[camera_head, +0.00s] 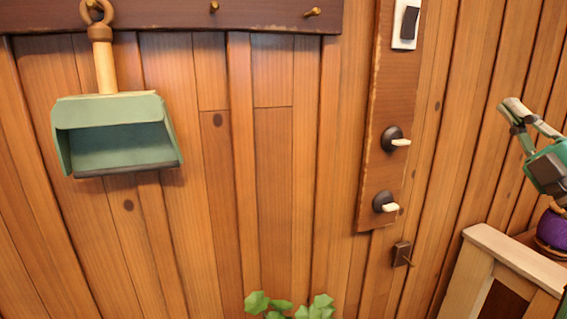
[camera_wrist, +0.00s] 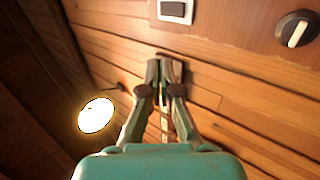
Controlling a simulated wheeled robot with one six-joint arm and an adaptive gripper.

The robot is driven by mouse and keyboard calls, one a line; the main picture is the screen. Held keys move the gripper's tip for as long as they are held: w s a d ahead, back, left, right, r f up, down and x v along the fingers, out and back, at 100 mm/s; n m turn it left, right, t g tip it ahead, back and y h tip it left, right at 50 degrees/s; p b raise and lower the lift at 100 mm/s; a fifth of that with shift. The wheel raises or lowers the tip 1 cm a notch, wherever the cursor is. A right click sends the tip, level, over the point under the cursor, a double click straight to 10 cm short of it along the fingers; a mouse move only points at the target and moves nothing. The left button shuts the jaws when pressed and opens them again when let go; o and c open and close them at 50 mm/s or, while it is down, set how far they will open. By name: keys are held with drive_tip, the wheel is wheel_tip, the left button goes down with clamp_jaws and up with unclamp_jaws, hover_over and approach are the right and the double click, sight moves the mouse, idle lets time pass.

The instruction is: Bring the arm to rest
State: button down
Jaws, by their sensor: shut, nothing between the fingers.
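My gripper (camera_head: 510,106) is at the right edge of the head view, with its teal body below and its fingers pointing up and to the left. In the wrist view my gripper (camera_wrist: 165,68) has its two greenish fingers together at the tips, with nothing between them. It is in front of the plank wall and holds nothing. Most of my arm is outside the head view.
A dark board with a switch (camera_head: 405,25) and two knobs (camera_head: 391,138) is on the wall. A green dustpan (camera_head: 115,110) hangs left. A wooden furniture piece (camera_head: 520,262) and a purple spool (camera_head: 552,229) are below my gripper. A plant (camera_head: 290,306) shows at the bottom.

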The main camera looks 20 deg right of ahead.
drive_tip(key=w+a+f+m+g+h, duration=0.25)
drive_tip(key=f+m, duration=0.35)
drive_tip(key=f, duration=0.5)
drive_tip(key=w+a+f+m+g+h, duration=0.1)
drive_tip(key=w+a+f+m+h, duration=0.3)
drive_tip(key=f, duration=0.7)
drive_tip(key=s+a+f+m+g+y, duration=0.1)
drive_tip(key=s+a+f+m, duration=0.15)
drive_tip(key=f, duration=0.55)
drive_tip(key=s+a+f+m+g+y, duration=0.15)
drive_tip(key=a+f+m, duration=0.25)
drive_tip(key=f, duration=0.5)
drive_tip(key=s+a+f+m+g+y, duration=0.1)
drive_tip(key=s+a+f+g, duration=0.2)
drive_tip(key=s+a+f, duration=0.9)
drive_tip(key=s+a+f+g+y, duration=0.1)
drive_tip(key=s+a+f+y, duration=0.1)
drive_tip(key=s, duration=0.6)
drive_tip(key=s+a+f+y, duration=0.2)
drive_tip(key=s+a, duration=0.3)
drive_tip(key=s, duration=0.4)
drive_tip(key=shift+a+f+g, duration=0.3)
drive_tip(key=shift+f+g, duration=0.05)
drive_tip(key=shift+g, duration=0.05)
